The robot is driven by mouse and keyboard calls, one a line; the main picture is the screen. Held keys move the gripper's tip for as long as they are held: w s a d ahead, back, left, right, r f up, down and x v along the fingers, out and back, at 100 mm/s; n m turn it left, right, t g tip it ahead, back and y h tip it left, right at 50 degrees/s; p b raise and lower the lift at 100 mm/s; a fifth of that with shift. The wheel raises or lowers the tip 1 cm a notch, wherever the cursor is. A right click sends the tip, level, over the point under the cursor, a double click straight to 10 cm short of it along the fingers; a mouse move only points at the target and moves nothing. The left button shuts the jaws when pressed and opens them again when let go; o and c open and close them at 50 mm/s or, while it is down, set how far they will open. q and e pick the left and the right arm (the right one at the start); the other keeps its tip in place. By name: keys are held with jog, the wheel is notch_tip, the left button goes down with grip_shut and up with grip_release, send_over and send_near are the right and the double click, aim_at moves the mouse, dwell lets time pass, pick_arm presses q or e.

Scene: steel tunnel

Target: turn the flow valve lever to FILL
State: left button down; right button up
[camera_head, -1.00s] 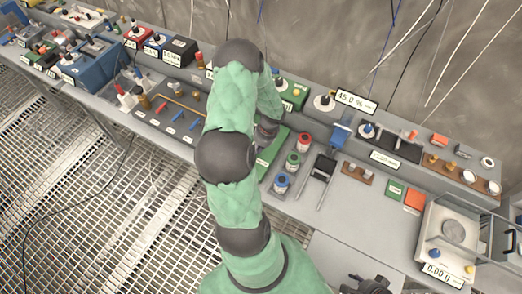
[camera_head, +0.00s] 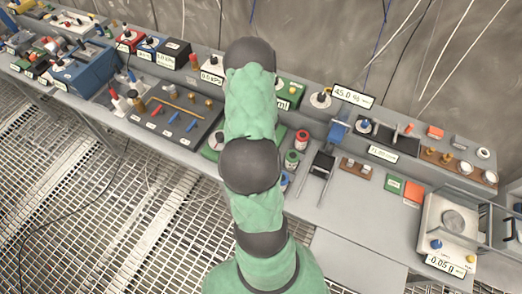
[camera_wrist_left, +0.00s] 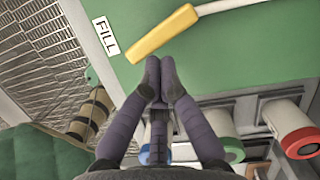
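The flow valve lever has a yellow grip (camera_wrist_left: 163,33) and a pale rod running to the upper right in the left wrist view. It lies over a green board (camera_wrist_left: 245,55). In the head view my green arm hides the lever and left gripper. My right gripper is not in view.
Red-topped (camera_wrist_left: 298,143), green-topped and blue-topped bottles stand close to the left gripper. A tool tray (camera_head: 165,118) lies left of my arm. A balance (camera_head: 450,222) stands at the right. The bench front (camera_head: 350,215) is clear.

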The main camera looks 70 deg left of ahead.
pick_arm(q)
jog(key=shift+s+m, duration=0.2)
jog(key=shift+m, duration=0.3)
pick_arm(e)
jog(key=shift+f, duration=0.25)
pick_arm(q)
jog(key=shift+s+b, duration=0.4)
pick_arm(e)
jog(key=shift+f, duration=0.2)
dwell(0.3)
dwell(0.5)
